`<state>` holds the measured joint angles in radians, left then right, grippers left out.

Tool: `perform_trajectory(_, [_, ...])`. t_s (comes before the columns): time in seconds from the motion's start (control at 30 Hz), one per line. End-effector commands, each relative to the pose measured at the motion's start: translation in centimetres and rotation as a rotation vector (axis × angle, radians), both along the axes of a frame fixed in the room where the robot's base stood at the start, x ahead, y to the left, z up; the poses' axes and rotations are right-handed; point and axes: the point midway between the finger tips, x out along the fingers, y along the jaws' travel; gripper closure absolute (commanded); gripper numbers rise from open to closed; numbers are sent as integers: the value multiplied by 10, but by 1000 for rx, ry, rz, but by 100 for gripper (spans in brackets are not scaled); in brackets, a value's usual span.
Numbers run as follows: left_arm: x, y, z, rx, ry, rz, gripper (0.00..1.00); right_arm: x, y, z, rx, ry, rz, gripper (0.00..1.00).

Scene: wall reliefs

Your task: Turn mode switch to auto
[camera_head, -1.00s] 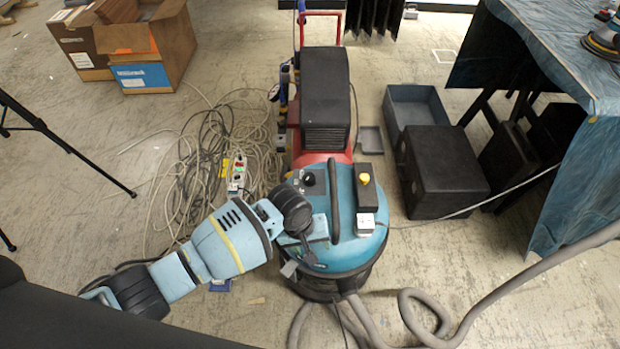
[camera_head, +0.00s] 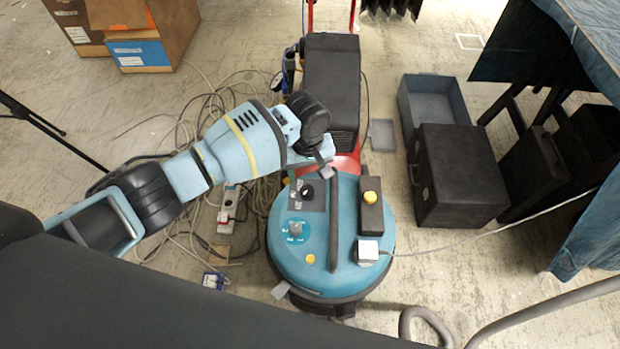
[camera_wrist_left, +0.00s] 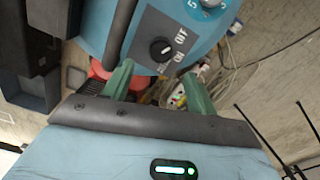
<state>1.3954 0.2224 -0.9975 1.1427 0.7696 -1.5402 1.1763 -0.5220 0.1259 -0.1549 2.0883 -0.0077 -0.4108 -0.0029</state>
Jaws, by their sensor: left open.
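The mode switch (camera_head: 307,192) is a round black knob on a dark panel on top of the teal vacuum (camera_head: 284,258). In the left wrist view the knob (camera_wrist_left: 160,48) has a white mark, with OFF and ON printed beside it; another label near it is too small to read. My left gripper (camera_head: 324,168) is just beyond the knob in the head view, apart from it. In the left wrist view its green fingers (camera_wrist_left: 157,84) are spread, with nothing between them and the knob ahead of the gap. My right gripper is not in view.
A black handle bar (camera_head: 335,225) runs beside the switch panel. A black box with a yellow button (camera_head: 370,197) and a second dial (camera_head: 295,227) are also on the lid. A red-based black machine (camera_head: 331,85) stands behind. Cables lie left; black cases (camera_head: 460,175) stand right.

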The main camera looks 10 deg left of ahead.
Motion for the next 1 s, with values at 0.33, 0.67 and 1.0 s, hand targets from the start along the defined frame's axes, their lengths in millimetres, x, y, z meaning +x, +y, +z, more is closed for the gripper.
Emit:
perform_trajectory(0.33, [-1,0,-31,1,3,-1,42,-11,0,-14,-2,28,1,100])
perform_trajectory(0.67, [0,0,-73,0,1,-1,42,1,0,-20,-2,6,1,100])
perform_trajectory(1.0, [0,0,-78,-1,-2,-1,42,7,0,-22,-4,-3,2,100])
